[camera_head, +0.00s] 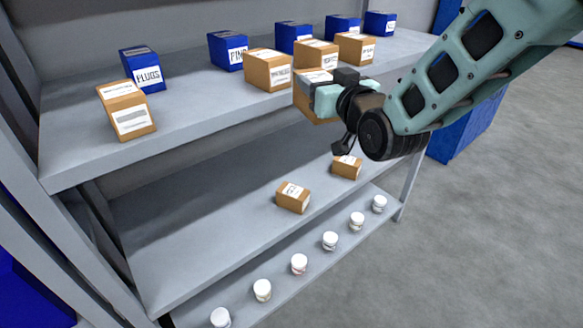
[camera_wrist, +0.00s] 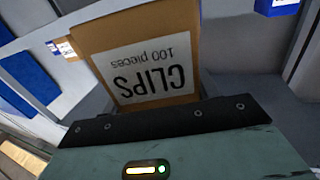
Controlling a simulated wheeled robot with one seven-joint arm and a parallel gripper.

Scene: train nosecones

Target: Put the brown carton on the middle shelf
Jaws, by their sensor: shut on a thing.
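My gripper (camera_head: 335,92) is shut on a brown carton (camera_head: 307,102) in front of the top shelf's front edge, at the right half of the rack. In the wrist view the held carton (camera_wrist: 140,60) shows a white label reading "CLIPS 100 pieces", upside down in the picture. The gripper (camera_wrist: 160,120) hides its near end. The middle shelf (camera_head: 190,235) lies below. Two brown cartons stand on it, one near its centre right (camera_head: 293,197) and one farther right (camera_head: 346,167).
The top shelf (camera_head: 200,115) holds several blue cartons (camera_head: 143,70) at the back and several brown ones (camera_head: 126,110). White-lidded jars (camera_head: 299,264) line the bottom shelf. The middle shelf's left half is bare. A blue bin (camera_head: 465,130) stands right of the rack.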

